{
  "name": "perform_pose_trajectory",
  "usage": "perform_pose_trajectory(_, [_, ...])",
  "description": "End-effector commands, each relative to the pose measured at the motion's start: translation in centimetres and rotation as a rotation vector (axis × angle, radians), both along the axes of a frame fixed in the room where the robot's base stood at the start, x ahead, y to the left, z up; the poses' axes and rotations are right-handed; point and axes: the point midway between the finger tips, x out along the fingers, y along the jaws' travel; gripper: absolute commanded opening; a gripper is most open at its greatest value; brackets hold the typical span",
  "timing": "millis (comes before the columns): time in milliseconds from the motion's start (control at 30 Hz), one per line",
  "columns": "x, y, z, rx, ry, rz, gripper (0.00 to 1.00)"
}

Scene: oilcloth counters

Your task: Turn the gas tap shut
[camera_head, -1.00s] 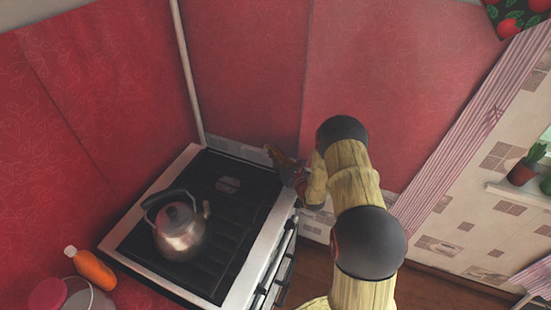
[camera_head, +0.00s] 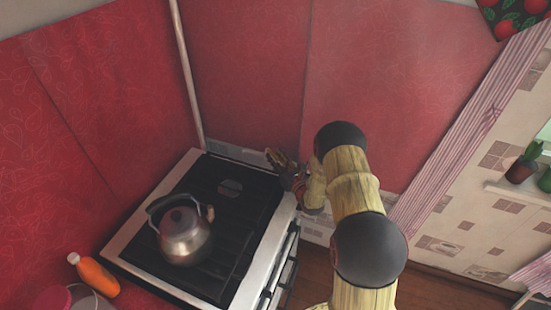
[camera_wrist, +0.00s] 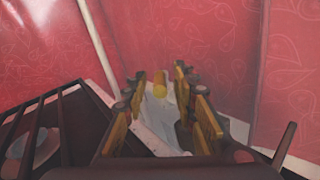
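My gripper (camera_head: 281,162) is at the back right corner of the stove, near the red wall. In the wrist view its two yellow-padded fingers (camera_wrist: 158,104) stand apart with a gap between them. A small yellow piece (camera_wrist: 160,84), possibly the gas tap's handle, shows in this gap, a little beyond the fingers. I cannot tell how it is turned or whether a finger touches it. The tap cannot be made out in the head view. A pale pipe (camera_head: 187,80) runs down the wall behind the stove and also shows in the wrist view (camera_wrist: 97,42).
The stove (camera_head: 262,262) has a dark top with a metal kettle (camera_head: 184,243) on it. An orange bottle (camera_head: 96,277) lies or stands left of the stove. Red walls close in behind my gripper. A potted plant (camera_head: 520,173) is at the far right.

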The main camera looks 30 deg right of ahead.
Motion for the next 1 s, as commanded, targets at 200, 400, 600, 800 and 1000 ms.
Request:
perform_pose_trajectory(200, [0.0, 0.0, 0.0, 0.000, 0.001, 0.000, 0.30])
perform_pose_trajectory(400, [-0.8, -0.1, 0.0, 0.001, 0.001, 0.000, 0.30])
perform_pose_trajectory(600, [-4.2, -0.4, -0.1, 0.001, 0.003, -0.001, 0.30])
perform_pose_trajectory(800, [-8.3, -0.7, 0.0, 0.001, 0.002, -0.003, 0.30])
perform_pose_trajectory(1000, [-11.0, -0.8, -0.1, 0.001, 0.002, -0.001, 0.30])
